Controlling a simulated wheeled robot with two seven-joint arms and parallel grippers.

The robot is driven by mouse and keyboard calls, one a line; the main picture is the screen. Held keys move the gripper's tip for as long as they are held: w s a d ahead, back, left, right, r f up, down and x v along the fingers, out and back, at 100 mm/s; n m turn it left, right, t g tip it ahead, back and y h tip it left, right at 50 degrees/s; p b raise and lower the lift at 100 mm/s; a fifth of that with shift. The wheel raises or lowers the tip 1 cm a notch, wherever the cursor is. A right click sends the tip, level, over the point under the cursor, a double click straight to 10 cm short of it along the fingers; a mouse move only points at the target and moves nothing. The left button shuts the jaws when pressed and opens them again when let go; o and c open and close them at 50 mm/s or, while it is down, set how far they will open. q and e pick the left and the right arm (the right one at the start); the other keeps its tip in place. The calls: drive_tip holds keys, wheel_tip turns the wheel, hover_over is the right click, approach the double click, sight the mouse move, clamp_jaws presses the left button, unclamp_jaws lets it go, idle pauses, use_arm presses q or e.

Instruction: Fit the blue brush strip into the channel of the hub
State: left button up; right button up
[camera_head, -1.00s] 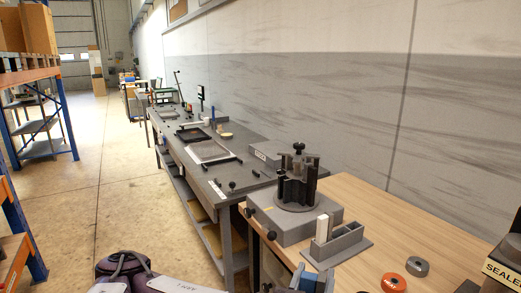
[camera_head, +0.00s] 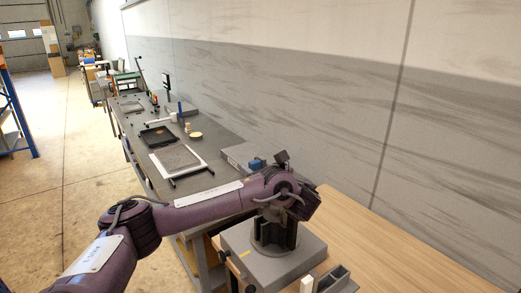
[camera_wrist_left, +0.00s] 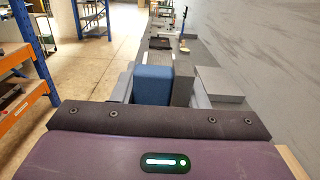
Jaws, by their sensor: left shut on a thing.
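My left gripper (camera_head: 262,166) reaches across from the left, above and behind the hub, pointing towards the far bench. It is shut on the blue brush strip (camera_wrist_left: 153,86), which shows as a blue block between the grey fingers in the left wrist view. In the head view a small blue part (camera_head: 256,163) shows at the far side of my wrist. The dark hub (camera_head: 268,233) stands upright on a grey square base (camera_head: 285,265). My arm hides the hub's top and its channel opening. My right gripper is not in view.
A grey holder (camera_head: 341,282) with a white piece (camera_head: 307,284) stands in front of the hub base. A grey box (camera_head: 236,156) and a white-framed tray (camera_head: 178,158) lie on the dark bench beyond. The wooden tabletop (camera_head: 400,262) is clear on the right.

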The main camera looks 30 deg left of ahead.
use_arm(q)
drive_tip(key=shift+w+a, duration=0.1)
drive_tip(key=shift+w, duration=0.3)
drive_tip(key=shift+s+r, duration=0.1)
drive_tip(key=shift+r, duration=0.05)
wheel_tip(320, 180, down, 6)
drive_tip(key=b, duration=0.4)
drive_tip(key=shift+r, duration=0.1)
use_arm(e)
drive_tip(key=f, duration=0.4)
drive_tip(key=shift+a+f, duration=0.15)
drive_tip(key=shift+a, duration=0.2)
use_arm(q)
drive_tip(key=shift+s, duration=0.1)
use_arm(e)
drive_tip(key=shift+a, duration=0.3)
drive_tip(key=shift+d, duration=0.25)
